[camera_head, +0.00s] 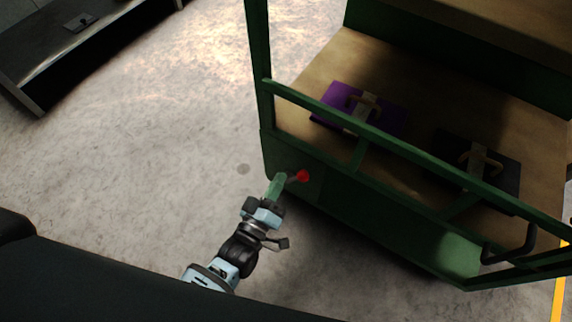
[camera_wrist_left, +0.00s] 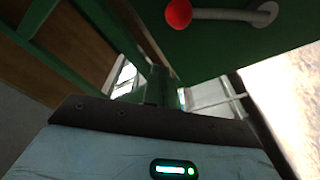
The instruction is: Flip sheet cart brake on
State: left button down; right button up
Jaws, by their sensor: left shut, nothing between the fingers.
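The green sheet cart (camera_head: 345,205) stands at the right in the head view. Its brake is a short grey lever with a red ball knob (camera_head: 303,176) on the lower end panel. In the left wrist view the red knob (camera_wrist_left: 178,13) is at the top, with the lever (camera_wrist_left: 222,15) running right from it to a pivot on the green panel. My left gripper (camera_head: 276,186) is shut and empty, just left of and slightly below the knob. I cannot tell whether it touches the lever. My right gripper is not in view.
On the cart's wooden deck lie a purple die (camera_head: 385,113) and a dark die (camera_head: 480,170), each with a handle. A black handle (camera_head: 518,246) is on the cart's right. A dark bench (camera_head: 70,45) stands at upper left. The floor (camera_head: 150,150) between is clear.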

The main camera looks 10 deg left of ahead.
pick_arm(q)
jog(key=v, duration=0.4)
jog(key=shift+p, duration=0.3)
jog(key=shift+w, duration=0.1)
jog(key=shift+f, duration=0.1)
